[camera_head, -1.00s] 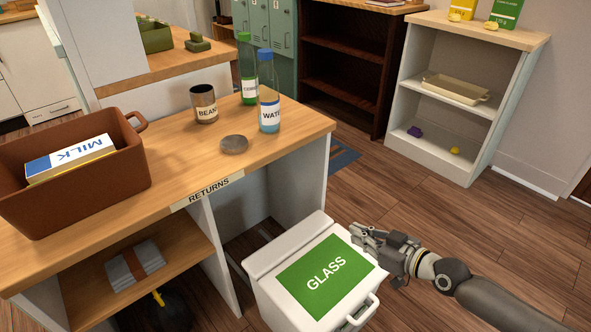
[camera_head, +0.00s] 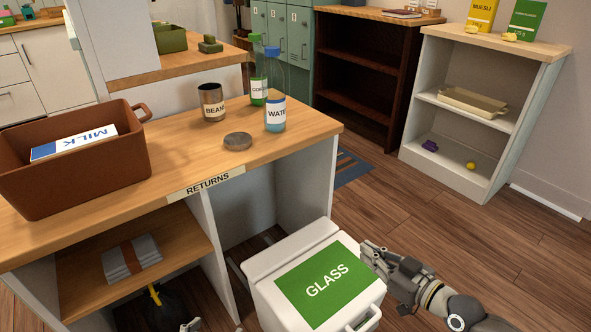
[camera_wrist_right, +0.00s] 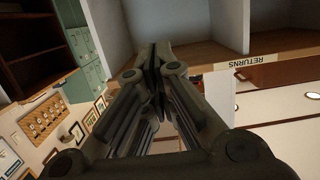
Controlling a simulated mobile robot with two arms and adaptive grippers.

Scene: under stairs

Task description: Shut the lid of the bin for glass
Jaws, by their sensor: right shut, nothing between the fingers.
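The white bin for glass (camera_head: 262,307) stands on the floor at the bottom middle of the head view. Its lid (camera_head: 318,254) has a green GLASS label and a front handle (camera_head: 364,319). The lid lies down flat over the bin, and I see no gap. My right gripper (camera_head: 369,251) is shut and empty, close by the lid's right edge; I cannot tell if it touches. The wrist view shows its fingers (camera_wrist_right: 155,60) pressed together. Small grey tips, probably of my left gripper (camera_head: 214,327), show at the bottom edge; the rest is cut off.
The RETURNS counter (camera_head: 180,160) stands left of and behind the bin, holding a brown crate (camera_head: 75,185), a can (camera_head: 212,103), a water bottle (camera_head: 275,113) and a grey disc (camera_head: 237,141). A white shelf (camera_head: 437,160) stands at the back right. Wood floor (camera_head: 480,250) is free on the right.

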